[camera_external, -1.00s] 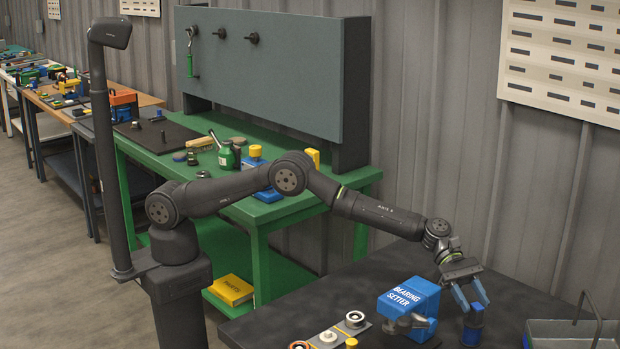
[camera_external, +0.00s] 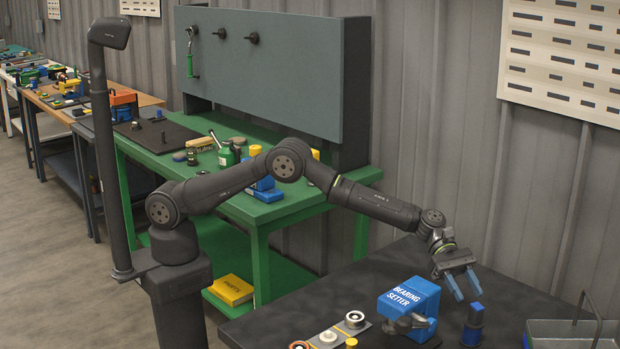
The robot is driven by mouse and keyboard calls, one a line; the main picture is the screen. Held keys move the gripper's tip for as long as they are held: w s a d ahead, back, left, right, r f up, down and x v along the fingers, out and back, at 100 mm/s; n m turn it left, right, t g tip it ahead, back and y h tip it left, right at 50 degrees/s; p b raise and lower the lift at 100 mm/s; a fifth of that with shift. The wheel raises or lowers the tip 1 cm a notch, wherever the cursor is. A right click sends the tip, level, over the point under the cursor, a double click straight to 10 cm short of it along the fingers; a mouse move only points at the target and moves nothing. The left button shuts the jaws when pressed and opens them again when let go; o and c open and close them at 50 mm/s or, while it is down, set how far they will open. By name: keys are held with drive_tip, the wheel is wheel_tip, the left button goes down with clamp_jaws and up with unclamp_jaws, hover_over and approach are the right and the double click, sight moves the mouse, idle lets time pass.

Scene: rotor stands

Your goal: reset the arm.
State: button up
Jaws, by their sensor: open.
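My gripper (camera_external: 465,285) is open, with two blue fingers pointing down over the dark table (camera_external: 515,300). Nothing shows between the fingers. It hangs just left of and above a small dark blue bottle-like piece (camera_external: 473,324) that stands upright on the table. The blue bearing setter (camera_external: 410,300) stands to the left of the gripper, below its level. My arm reaches from its base at the left across to the right.
A grey strip with ring parts (camera_external: 330,336) lies left of the bearing setter. A grey metal tray (camera_external: 570,333) with a raised handle is at the right. A green bench (camera_external: 290,207) with a tall grey panel (camera_external: 265,70) stands behind. The table's back part is clear.

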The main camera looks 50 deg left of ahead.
sight(474, 303)
drive_tip(key=x, duration=0.5)
drive_tip(key=shift+f, duration=0.15)
wheel_tip(474, 303, up, 4)
drive_tip(key=shift+d+r, duration=0.15)
drive_tip(key=shift+r, duration=0.05)
drive_tip(key=s+a+r, duration=0.2)
drive_tip(key=s+r, duration=0.9)
drive_tip(key=s, duration=0.1)
drive_tip(key=w+a+n+t, duration=0.3)
drive_tip(key=w+a+t, duration=0.1)
drive_tip(key=w, duration=0.5)
drive_tip(key=w+a+n+t, duration=0.3)
drive_tip(key=w+a, duration=0.1)
drive_tip(key=w, duration=0.6)
drive_tip(key=shift+w+a+r+t+h, duration=0.15)
drive_tip(key=shift+a+r+t+h, duration=0.15)
drive_tip(key=shift+r+t, duration=0.1)
drive_tip(key=s+d+m+g, duration=0.3)
drive_tip(key=s+d+g, duration=0.1)
drive_tip(key=s, duration=0.5)
drive_tip(key=s+d+f+m+g, duration=0.1)
drive_tip(key=s+d+m+g, duration=0.2)
drive_tip(key=s, duration=0.7)
drive_tip(key=shift+d+g, duration=0.4)
drive_tip(key=shift+d, duration=0.35)
